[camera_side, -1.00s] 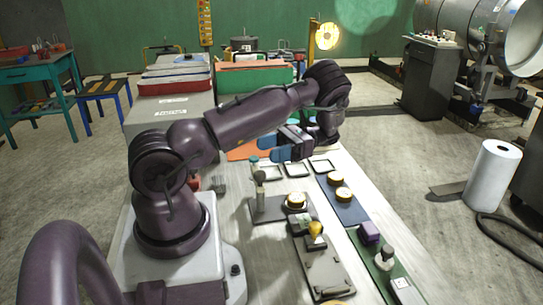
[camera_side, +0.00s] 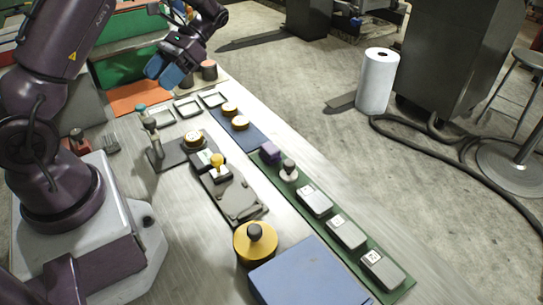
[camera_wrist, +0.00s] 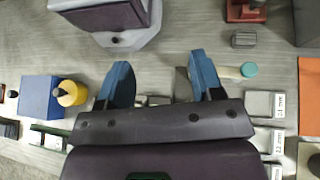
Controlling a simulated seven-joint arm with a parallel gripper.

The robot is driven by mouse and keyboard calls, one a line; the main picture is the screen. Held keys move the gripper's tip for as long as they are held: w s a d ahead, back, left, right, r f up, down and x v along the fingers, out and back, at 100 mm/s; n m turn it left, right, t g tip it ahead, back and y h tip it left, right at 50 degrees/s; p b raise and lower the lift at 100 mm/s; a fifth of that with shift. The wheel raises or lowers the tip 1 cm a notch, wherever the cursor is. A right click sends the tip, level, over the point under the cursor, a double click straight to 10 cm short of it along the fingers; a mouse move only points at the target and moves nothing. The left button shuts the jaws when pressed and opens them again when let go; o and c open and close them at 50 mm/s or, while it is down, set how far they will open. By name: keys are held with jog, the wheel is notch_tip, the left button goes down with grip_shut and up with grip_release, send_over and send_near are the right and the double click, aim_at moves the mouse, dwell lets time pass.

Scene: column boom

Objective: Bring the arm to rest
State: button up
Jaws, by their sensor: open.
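My gripper (camera_side: 163,72) hangs in the air above the far end of the bench, at upper left in the side view. Its blue fingers are apart, and nothing shows between them. In the wrist view my gripper (camera_wrist: 158,65) has its two fingers spread, with the bench (camera_wrist: 160,45) some way below. My arm is raised and bent, and part of it is cut off by the top edge of the side view.
The bench carries a green strip with grey blocks (camera_side: 346,233), a blue box (camera_side: 312,278), a yellow knobbed disc (camera_side: 255,245), a grey fixture (camera_side: 236,196) and small trays (camera_side: 187,107). A white roll (camera_side: 377,82) stands on the floor at right, which is otherwise partly open.

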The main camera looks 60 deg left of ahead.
jog(key=s+d+r+t+y, duration=0.1)
jog(key=s+d+r+t, duration=0.1)
jog(key=d+r+t, duration=0.4)
jog(key=s+d+r+m+t+y, duration=0.1)
jog(key=s+d+r+t, duration=0.1)
jog(key=d+r+t, duration=0.5)
jog(key=d+t, duration=0.4)
jog(key=shift+d+m, duration=0.3)
jog(key=shift+d, duration=0.1)
